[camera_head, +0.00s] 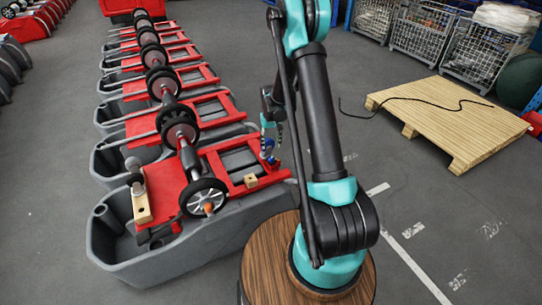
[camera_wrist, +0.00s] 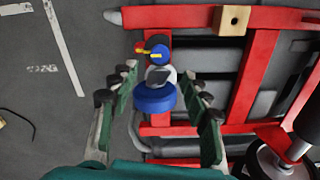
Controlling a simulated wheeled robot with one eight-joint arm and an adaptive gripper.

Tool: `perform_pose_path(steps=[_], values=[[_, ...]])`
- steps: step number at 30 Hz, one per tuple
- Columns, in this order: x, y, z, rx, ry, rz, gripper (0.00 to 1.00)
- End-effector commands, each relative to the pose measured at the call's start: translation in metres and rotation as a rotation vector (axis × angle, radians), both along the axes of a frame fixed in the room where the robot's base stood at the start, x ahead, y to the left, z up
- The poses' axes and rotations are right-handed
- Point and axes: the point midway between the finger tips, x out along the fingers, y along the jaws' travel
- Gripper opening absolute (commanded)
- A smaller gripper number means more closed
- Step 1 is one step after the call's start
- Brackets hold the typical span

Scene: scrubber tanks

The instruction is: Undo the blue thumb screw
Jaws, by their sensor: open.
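A blue round knob (camera_wrist: 155,98), which looks like the blue thumb screw, sits on a pale grey fitting at the edge of a red frame (camera_wrist: 257,75). A smaller blue part (camera_wrist: 158,54) with red and yellow bits shows just beyond it. My gripper (camera_wrist: 162,77) is open, with one finger on each side of the knob and visible gaps to both. I cannot tell how deep the fingers reach. In the head view my gripper (camera_head: 272,130) hangs down at the frame's right edge, close above blue parts (camera_head: 266,154); it partly hides them.
Grey tanks (camera_head: 150,262) with red frames and black wheels stand in a row. Wooden blocks (camera_head: 141,205) sit on the nearest frame. A pallet (camera_head: 450,120) with a black cable lies right, wire cages (camera_head: 420,35) behind. Floor between is mostly clear.

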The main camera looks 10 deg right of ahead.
Motion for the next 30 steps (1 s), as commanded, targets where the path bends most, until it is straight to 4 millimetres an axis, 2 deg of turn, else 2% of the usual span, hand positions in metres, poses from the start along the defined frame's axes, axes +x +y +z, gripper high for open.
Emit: perform_pose_path(steps=[6,12,18,27,30], values=[[0.0,0.0,-0.039,0.0,0.0,0.0,0.47],[0.0,0.0,-0.065,0.0,0.0,0.0,0.47],[0.0,0.0,-0.078,0.0,0.0,0.0,0.47],[0.0,0.0,-0.079,0.0,0.0,0.0,0.47],[0.0,0.0,-0.079,0.0,0.0,0.0,0.36]])
